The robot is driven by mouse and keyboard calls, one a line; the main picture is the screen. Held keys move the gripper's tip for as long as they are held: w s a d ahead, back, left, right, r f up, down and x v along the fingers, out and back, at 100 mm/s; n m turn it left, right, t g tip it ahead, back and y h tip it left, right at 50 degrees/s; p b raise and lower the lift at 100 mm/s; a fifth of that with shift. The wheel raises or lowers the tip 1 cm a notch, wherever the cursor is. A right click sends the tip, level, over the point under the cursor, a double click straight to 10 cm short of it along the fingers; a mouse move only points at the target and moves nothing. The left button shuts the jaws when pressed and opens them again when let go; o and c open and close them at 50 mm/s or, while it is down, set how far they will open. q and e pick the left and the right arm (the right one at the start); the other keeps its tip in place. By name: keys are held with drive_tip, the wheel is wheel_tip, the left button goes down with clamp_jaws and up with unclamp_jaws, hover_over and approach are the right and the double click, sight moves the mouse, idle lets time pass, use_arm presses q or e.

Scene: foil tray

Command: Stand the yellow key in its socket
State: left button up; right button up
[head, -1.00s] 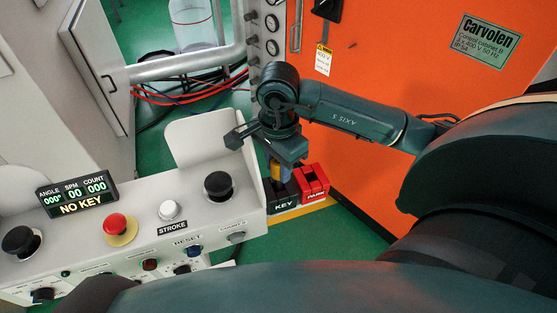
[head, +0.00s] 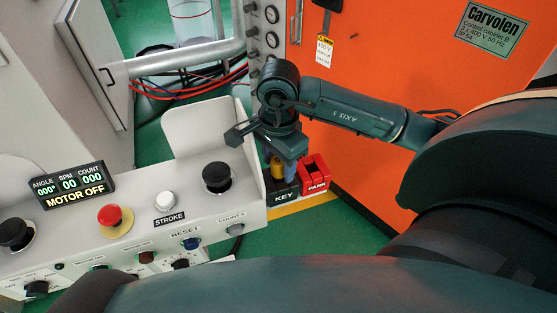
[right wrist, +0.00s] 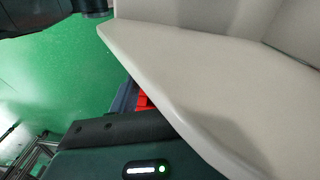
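The yellow key (head: 277,171) is upright at the black block marked KEY (head: 284,197), beside the panel's right end. Its lower end is hidden in or behind the block, so the seating depth does not show. My right gripper (head: 279,168) points down, with a blue-grey finger on each side of the key, seemingly closed on it. The small display (head: 72,187) reads MOTOR OFF. In the right wrist view the panel edge hides the key and most of the fingers. My left gripper is not in view.
A red block marked PARK (head: 314,176) stands right beside the KEY block. The control panel (head: 140,190) has a raised side plate (head: 211,130), a red button (head: 110,215) and black knobs close to my gripper. An orange cabinet (head: 400,60) stands behind my right arm.

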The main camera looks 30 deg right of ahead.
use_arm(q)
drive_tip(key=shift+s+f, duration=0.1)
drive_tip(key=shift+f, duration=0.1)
use_arm(e)
drive_tip(key=shift+o, duration=0.5)
drive_tip(key=shift+r, duration=0.35)
use_arm(q)
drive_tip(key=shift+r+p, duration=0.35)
drive_tip(key=shift+p, duration=0.3)
use_arm(e)
wheel_tip(320, 180, up, 12)
drive_tip(key=shift+r, duration=0.25)
